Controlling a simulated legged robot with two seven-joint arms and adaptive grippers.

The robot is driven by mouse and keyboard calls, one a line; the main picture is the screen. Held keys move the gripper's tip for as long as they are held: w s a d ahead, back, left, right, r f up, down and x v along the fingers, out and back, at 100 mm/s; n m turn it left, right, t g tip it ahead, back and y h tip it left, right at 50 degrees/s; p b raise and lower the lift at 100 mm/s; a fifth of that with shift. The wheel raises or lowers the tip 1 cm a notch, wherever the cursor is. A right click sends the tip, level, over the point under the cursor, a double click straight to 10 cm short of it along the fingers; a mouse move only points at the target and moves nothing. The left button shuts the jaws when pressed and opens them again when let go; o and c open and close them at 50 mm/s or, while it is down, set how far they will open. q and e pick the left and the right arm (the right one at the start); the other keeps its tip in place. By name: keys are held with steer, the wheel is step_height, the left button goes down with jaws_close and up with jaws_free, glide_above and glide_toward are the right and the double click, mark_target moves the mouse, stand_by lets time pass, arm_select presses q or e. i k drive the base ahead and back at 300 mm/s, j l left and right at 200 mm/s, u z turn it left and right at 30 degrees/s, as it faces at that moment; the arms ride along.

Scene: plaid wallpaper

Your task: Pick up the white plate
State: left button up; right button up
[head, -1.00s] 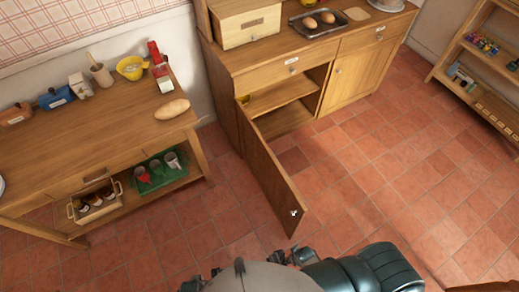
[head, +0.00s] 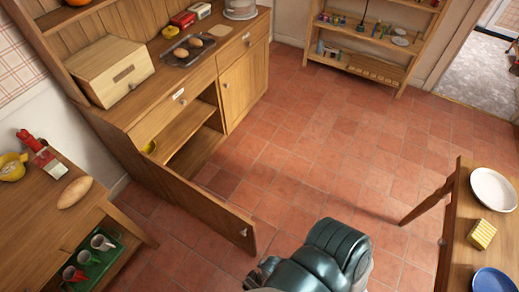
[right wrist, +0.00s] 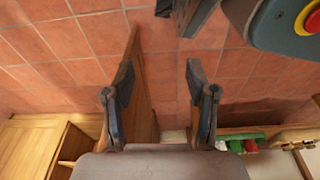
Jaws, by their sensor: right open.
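A white round plate (head: 493,189) lies on a wooden table (head: 455,235) at the right edge of the head view. Its whole rim shows, and nothing covers it. My right gripper (right wrist: 158,85) is open and empty in the right wrist view, with red floor tiles and the open cupboard door behind its fingers. The plate is not in the right wrist view, so the gripper is apart from it. I cannot make out my left gripper in either view.
A blue plate (head: 493,282) and a yellow sponge-like block (head: 482,234) share the table. A cupboard door (head: 208,205) stands open into the room. A side table (head: 40,225) is at the left. Tiled floor (head: 330,150) is clear between the furniture.

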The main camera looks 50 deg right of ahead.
mark_target(492, 189)
steer(key=z, duration=3.65)
steer(key=i+j+u, duration=0.1)
steer(key=u, duration=0.25)
steer(key=i+u, duration=0.7)
steer(key=i, duration=0.75)
steer(key=i+l+u, duration=0.1)
steer(key=i+u, duration=0.2)
steer(key=i, duration=0.7)
steer(key=i+l+z, duration=0.2)
steer(key=i+z, duration=0.6)
steer(key=i, duration=0.2)
steer(key=i+j+z, duration=0.2)
steer(key=i+z, duration=0.2)
steer(key=i+j+z, duration=0.4)
steer(key=i, duration=0.2)
steer(key=i+l+z, duration=0.3)
steer(key=z, duration=0.15)
steer(key=i+l+z, duration=0.2)
steer(key=i+z, duration=0.7)
steer(key=i+j+z, duration=0.1)
steer(key=i+z, duration=0.3)
steer(key=i+j+z, duration=0.25)
steer(key=i+z, duration=0.4)
steer(key=z, duration=0.25)
steer(key=i+z, duration=0.15)
steer(key=z, duration=0.3)
steer(key=i+j+z, duration=0.15)
steer(key=z, duration=0.3)
steer(key=i+j+z, duration=0.15)
steer(key=z, duration=0.35)
